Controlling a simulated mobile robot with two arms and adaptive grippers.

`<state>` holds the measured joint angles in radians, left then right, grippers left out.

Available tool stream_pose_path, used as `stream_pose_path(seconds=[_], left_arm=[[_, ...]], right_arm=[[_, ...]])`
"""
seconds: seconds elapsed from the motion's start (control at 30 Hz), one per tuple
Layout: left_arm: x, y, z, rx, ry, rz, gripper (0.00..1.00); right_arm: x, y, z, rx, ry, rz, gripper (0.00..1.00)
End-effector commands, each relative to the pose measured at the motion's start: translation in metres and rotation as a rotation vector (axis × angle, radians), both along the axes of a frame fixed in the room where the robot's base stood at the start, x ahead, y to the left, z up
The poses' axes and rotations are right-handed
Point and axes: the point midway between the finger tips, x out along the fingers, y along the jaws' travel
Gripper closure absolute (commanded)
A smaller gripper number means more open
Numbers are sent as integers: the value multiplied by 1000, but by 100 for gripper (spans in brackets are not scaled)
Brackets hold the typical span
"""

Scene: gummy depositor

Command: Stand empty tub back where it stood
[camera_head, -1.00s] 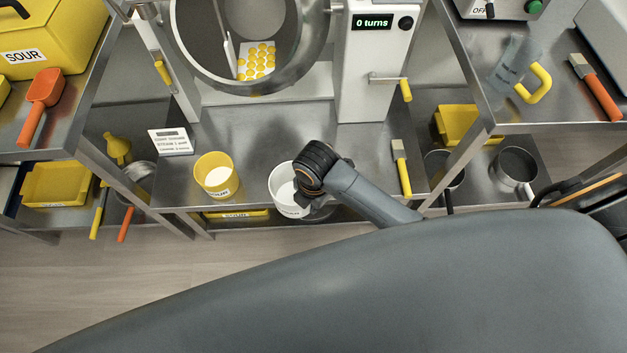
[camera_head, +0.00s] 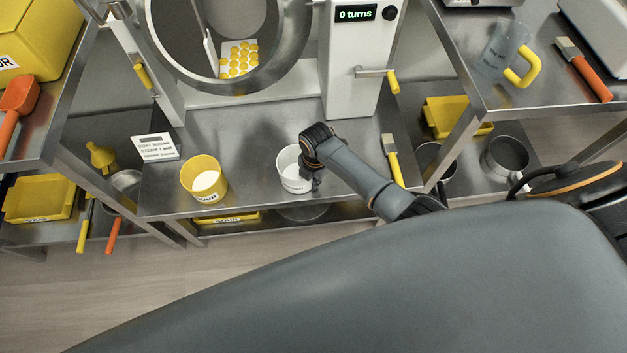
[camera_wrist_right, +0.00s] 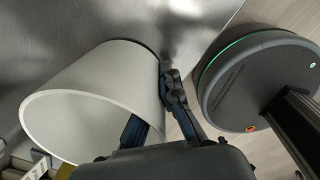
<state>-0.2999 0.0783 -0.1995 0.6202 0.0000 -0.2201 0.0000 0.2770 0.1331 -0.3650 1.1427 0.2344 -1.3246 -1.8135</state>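The white tub (camera_head: 289,181) with a dark-lettered label is at the front of the steel bench (camera_head: 240,175), below the drum machine. In the right wrist view the tub (camera_wrist_right: 95,85) looks empty inside, its mouth towards the camera. My right gripper (camera_head: 308,180) is at the tub's right side. In the wrist view its fingers (camera_wrist_right: 158,115) straddle the tub wall, one inside and one outside, closed on it. The tub looks upright in the head view; I cannot tell whether its base touches the bench. My left gripper is out of view.
A yellow tub (camera_head: 192,187) with white contents stands to the left, a small sign (camera_head: 155,147) behind it. A yellow-handled brush (camera_head: 391,160) lies to the right. The machine's post with a crank (camera_head: 352,80) is behind. The bench between the tubs is clear.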

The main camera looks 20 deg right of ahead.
Motion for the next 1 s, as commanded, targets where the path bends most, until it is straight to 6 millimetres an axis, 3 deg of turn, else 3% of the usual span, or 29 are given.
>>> stream_pose_path(seconds=[0.37,0.5,0.83,1.0], left_arm=[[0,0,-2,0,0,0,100],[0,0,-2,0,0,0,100],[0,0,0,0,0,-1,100],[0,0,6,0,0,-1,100]], right_arm=[[1,0,-5,-1,-3,0,100],[1,0,-4,-1,-3,0,72],[0,0,-2,0,-1,0,72],[1,-1,18,-1,-5,1,72]])
